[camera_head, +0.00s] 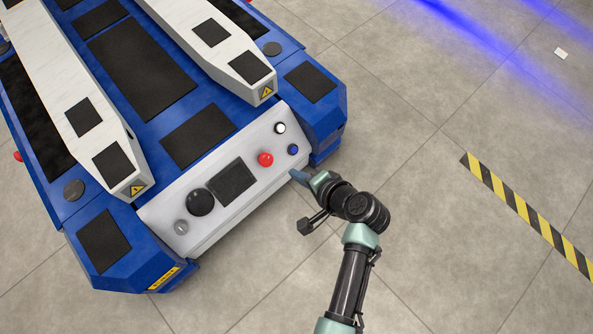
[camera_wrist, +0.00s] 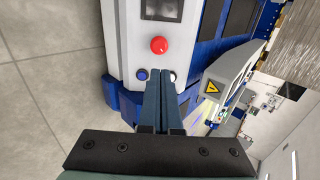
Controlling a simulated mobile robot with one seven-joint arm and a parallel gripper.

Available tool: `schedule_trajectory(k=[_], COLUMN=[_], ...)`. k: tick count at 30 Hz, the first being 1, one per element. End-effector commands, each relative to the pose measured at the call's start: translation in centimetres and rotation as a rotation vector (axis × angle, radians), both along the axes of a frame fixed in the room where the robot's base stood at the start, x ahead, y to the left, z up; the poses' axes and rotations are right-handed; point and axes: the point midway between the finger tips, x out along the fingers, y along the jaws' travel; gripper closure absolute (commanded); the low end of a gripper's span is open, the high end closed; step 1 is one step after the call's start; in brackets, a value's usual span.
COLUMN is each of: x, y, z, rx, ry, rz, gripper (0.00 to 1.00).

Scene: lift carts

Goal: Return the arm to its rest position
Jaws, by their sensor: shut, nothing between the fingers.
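My gripper (camera_head: 296,174) is at the right end of the lift cart's white control panel, close to the blue button (camera_head: 293,149). I cannot tell whether it touches the panel. In the wrist view my gripper's fingers (camera_wrist: 163,75) are closed together with nothing between them. Their tips lie between the blue button (camera_wrist: 141,75) and a white button (camera_wrist: 169,76). My arm reaches in from the bottom of the head view, bent at the wrist.
The blue lift cart (camera_head: 240,90) fills the upper left. Its panel holds a red button (camera_head: 265,159), a dark screen (camera_head: 232,183) and a black knob (camera_head: 200,202). A yellow-black floor stripe (camera_head: 525,213) lies at right. The tiled floor between is clear.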

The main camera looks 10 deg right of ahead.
Motion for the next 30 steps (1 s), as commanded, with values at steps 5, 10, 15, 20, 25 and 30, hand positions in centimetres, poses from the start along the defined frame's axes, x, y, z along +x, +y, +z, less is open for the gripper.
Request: schedule_trajectory(k=[5, 10, 15, 20, 25, 30], x=[0.0, 0.0, 2.4, 8.1, 13.0, 15.0], y=[0.0, 0.0, -0.4, -1.3, -1.5, -0.9], z=[0.0, 0.0, 3.0, 11.9, 24.1, 37.1], rx=[0.000, 0.000, -0.068, -0.263, -0.495, -0.702], ry=[0.000, 0.000, -0.073, -0.283, -0.547, -0.810], rz=[0.000, 0.000, 0.016, 0.046, 0.052, 0.019], gripper=[1.00, 1.00, 1.00, 1.00, 1.00, 1.00])
